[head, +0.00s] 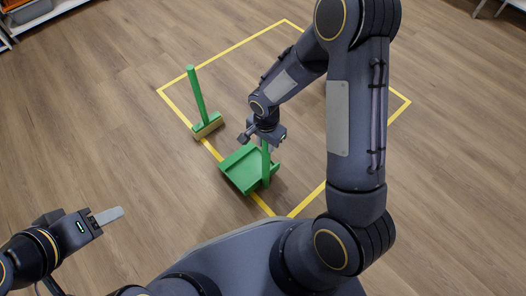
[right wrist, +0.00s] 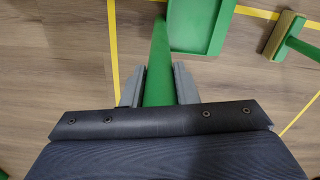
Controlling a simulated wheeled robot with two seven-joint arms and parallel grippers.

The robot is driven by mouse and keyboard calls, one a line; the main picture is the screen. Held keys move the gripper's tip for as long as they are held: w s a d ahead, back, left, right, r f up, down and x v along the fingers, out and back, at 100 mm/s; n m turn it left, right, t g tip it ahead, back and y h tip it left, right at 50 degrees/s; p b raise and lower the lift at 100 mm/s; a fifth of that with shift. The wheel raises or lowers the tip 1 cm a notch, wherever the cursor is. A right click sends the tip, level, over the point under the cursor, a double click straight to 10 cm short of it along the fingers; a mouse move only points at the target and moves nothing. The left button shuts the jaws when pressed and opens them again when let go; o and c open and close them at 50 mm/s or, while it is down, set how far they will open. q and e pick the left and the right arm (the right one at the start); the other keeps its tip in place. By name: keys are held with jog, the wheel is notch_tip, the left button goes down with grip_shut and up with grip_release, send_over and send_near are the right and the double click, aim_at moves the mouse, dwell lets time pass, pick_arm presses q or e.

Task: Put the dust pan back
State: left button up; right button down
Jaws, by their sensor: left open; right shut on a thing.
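The green dust pan (head: 243,167) is at the middle of the head view, over the near left edge of the yellow floor outline. Its upright green handle (head: 265,162) rises to my right gripper (head: 264,140). In the right wrist view the two grey fingers are shut on the green handle (right wrist: 160,65), and part of the pan (right wrist: 203,28) shows at the top. I cannot tell whether the pan touches the floor. My left gripper (head: 107,216) is open and empty at the lower left, away from the pan.
A green broom (head: 198,97) with a tan brush stands upright near the left side of the yellow outline (head: 240,42). Its head also shows in the right wrist view (right wrist: 287,38). Shelving (head: 30,12) stands at the top left. The wooden floor around is mostly clear.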

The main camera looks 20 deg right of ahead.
aim_at(263, 150)
jog(key=shift+w+a+f, duration=0.1)
jog(key=shift+a+f, duration=0.1)
jog(key=shift+f, duration=0.05)
jog(key=f+b, duration=0.1)
jog(key=f, duration=0.1)
jog(key=f+b, duration=0.1)
jog(key=shift+w+a+f, duration=0.1)
jog(key=shift+a+f, duration=0.1)
jog(key=shift+f, duration=0.15)
jog(key=shift+r, duration=0.15)
jog(key=shift+b, duration=0.3)
jog(key=c, duration=1.6)
grip_release()
jog(key=shift+f, duration=0.25)
jog(key=o, duration=0.5)
jog(key=shift+r, duration=0.1)
jog(key=shift+c, duration=0.2)
